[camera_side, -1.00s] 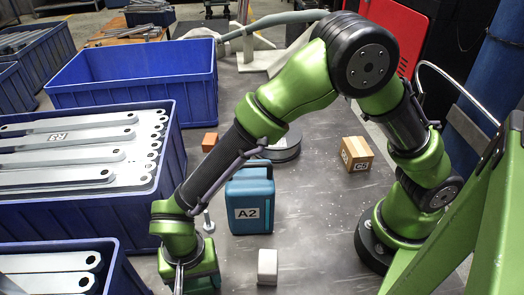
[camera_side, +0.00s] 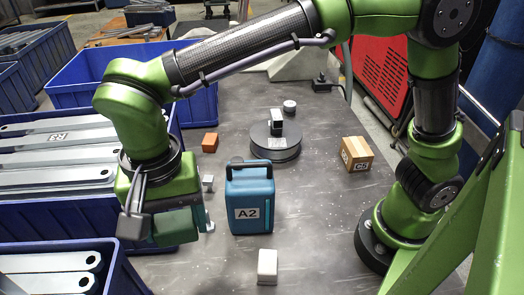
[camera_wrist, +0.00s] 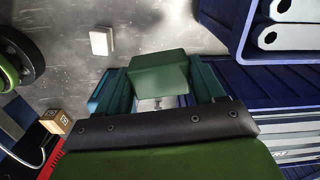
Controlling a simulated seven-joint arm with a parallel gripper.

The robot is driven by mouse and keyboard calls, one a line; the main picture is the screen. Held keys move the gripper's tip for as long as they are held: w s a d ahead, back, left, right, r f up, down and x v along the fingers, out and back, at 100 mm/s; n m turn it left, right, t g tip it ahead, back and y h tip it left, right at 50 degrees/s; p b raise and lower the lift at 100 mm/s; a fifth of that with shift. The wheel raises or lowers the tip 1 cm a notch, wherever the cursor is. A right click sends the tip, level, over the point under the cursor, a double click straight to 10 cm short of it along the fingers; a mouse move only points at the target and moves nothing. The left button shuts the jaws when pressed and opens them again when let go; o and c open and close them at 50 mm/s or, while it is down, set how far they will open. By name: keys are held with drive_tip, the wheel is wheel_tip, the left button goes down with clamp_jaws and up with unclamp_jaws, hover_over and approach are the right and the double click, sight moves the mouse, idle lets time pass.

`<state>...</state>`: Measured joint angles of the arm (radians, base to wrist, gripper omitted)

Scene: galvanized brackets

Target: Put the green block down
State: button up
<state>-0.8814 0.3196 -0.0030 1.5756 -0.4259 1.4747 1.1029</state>
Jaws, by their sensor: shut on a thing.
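The green block (camera_wrist: 160,78) is a plain dark green box between the fingers of my gripper (camera_wrist: 162,90) in the wrist view. My gripper is shut on it. In the side view my gripper (camera_side: 160,212) is at lower left, pointing down, with the dark green block (camera_side: 176,226) at its end. It is left of the teal A2 canister and by the near edges of the blue bins. The side view does not clearly show how far the block is above the surface below.
The teal A2 canister (camera_side: 250,200) stands just right of my gripper. Blue bins with metal brackets (camera_side: 60,148) line the left.

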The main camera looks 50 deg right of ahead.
wheel_tip(320, 180, up, 9)
drive_tip(key=shift+w+r, duration=0.1)
drive_tip(key=w+d+m, duration=0.6)
drive_tip(key=w+d, duration=0.8)
drive_tip(key=w+d+m, duration=0.2)
drive_tip(key=w+d, duration=0.1)
drive_tip(key=d, duration=0.6)
drive_tip(key=w+d+m, duration=0.2)
drive_tip(key=w+d, duration=0.1)
drive_tip(key=d, duration=0.5)
drive_tip(key=m, duration=1)
hover_over(324, 117)
wheel_tip(324, 117, down, 28)
drive_tip(key=shift+f, duration=0.2)
